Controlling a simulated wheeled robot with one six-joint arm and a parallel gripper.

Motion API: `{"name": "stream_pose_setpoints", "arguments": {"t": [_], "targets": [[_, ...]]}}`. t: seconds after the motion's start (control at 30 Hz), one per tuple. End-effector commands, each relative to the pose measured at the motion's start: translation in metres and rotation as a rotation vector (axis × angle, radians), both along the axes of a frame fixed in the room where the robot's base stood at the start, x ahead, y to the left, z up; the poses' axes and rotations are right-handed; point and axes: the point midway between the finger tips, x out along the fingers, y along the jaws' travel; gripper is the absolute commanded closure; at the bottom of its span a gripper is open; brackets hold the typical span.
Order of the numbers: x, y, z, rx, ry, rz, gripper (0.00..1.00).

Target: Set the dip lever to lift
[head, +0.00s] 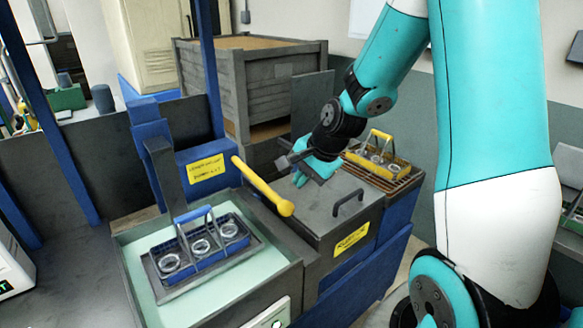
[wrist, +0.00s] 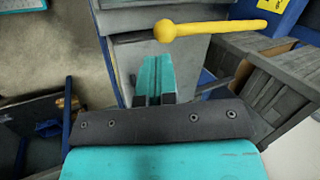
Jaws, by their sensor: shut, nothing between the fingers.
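The yellow dip lever (head: 262,187) with a ball end sticks out from the blue post beside the tank and slopes down to the right. It also shows near the top of the wrist view (wrist: 210,28), beyond my fingertips. My gripper (head: 299,178) is to the right of the lever's ball, apart from it in the picture. In the wrist view its teal fingers (wrist: 154,88) are together and empty. A blue-handled basket of rings (head: 205,240) sits on a dark platform in the tank of pale green liquid (head: 140,262).
A grey lid with a black handle (head: 348,203) lies right of the tank, below my gripper. A yellow-handled basket of rings (head: 378,158) stands on a rack behind it. A large grey crate (head: 285,85) stands at the back. Yellow labels (head: 205,169) mark the blue housing.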

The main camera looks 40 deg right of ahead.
Motion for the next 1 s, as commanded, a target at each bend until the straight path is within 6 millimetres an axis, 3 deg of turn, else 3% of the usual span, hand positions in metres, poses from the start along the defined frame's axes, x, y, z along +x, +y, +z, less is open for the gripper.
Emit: {"name": "stream_pose_setpoints", "arguments": {"t": [0.03, 0.23, 0.37, 0.8, 1.0], "targets": [[0.002, -0.015, 0.013, 0.014, 0.006, -0.072, 1.0], [0.006, -0.04, 0.008, 0.04, 0.006, -0.215, 1.0], [0.012, -0.039, -0.004, 0.044, 0.009, -0.221, 1.0], [0.048, -0.028, -0.076, 0.041, 0.008, -0.216, 1.0], [0.061, -0.024, -0.1, 0.041, 0.007, -0.216, 1.0]]}}
